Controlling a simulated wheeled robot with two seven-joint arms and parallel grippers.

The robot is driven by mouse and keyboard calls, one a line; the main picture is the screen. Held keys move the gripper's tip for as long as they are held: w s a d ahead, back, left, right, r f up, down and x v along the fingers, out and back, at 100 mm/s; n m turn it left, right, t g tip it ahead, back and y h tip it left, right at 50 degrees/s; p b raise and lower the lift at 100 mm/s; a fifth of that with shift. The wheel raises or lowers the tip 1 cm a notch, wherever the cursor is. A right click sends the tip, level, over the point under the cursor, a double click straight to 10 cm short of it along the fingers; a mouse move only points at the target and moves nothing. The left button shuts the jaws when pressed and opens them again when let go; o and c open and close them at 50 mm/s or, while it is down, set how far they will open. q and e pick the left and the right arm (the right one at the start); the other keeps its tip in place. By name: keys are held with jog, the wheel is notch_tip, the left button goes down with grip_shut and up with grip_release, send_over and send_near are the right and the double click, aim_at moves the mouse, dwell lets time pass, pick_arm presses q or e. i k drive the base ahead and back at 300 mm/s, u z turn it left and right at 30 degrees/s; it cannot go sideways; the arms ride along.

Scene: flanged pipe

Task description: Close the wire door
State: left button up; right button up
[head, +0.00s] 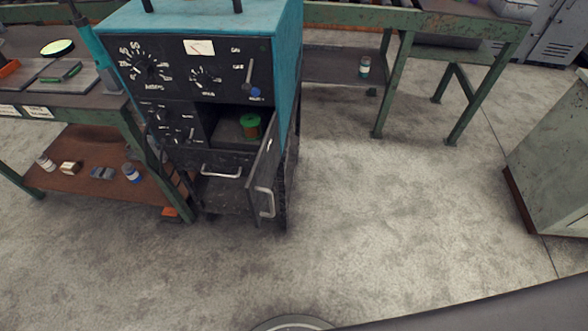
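The teal machine (200,65) with a dark dial panel stands at the upper middle left. Its small dark wire door (263,172) stands open on the right side of a compartment and swings out toward me. A pale handle (265,202) is on the door's face. A green spool (250,125) with a reddish top sits inside the open compartment. A drawer with a pale handle (221,171) is left of the door, below the compartment. Neither of my grippers is in view.
A green-framed workbench (130,150) with small items on its lower shelf stands close to the machine's left. Another bench (395,80) stands at the back right. A grey-green cabinet (555,160) is at the right edge. The concrete floor (390,210) in front and right of the door is clear.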

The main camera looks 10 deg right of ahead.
aim_at(274, 171)
jog(key=z, duration=0.05)
jog(key=i, duration=0.5)
jog(key=u, duration=1.5)
jog(key=k, duration=1.1)
jog(key=z, duration=1.2)
